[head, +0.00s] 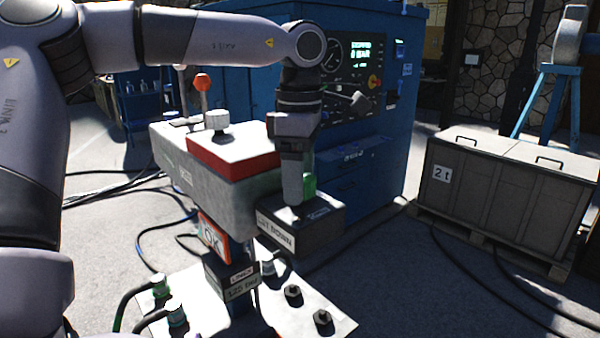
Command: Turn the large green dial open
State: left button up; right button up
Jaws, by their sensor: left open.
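The green dial (309,185) stands on a dark box (318,227) whose front label is only partly readable. My left arm comes in from the left and reaches down over this box. My left gripper (295,197) points straight down at the dial, with its fingers in front of it. The gripper is open. It hides most of the dial, so I cannot tell whether the fingers touch it or how the dial is turned. My right gripper is not in view.
A blue cabinet (372,178) stands behind. Wooden crate (505,190) at right; cables cross the floor.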

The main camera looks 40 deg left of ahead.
pick_arm(q)
jog(key=c, duration=1)
jog(key=shift+c, duration=0.2)
jog(key=shift+m, duration=0.3)
jog(key=m, duration=0.8)
jog(key=shift+m, duration=0.4)
jog(key=m, duration=0.4)
jog(key=shift+w+m, duration=0.1)
jog(key=shift+m, duration=2.1)
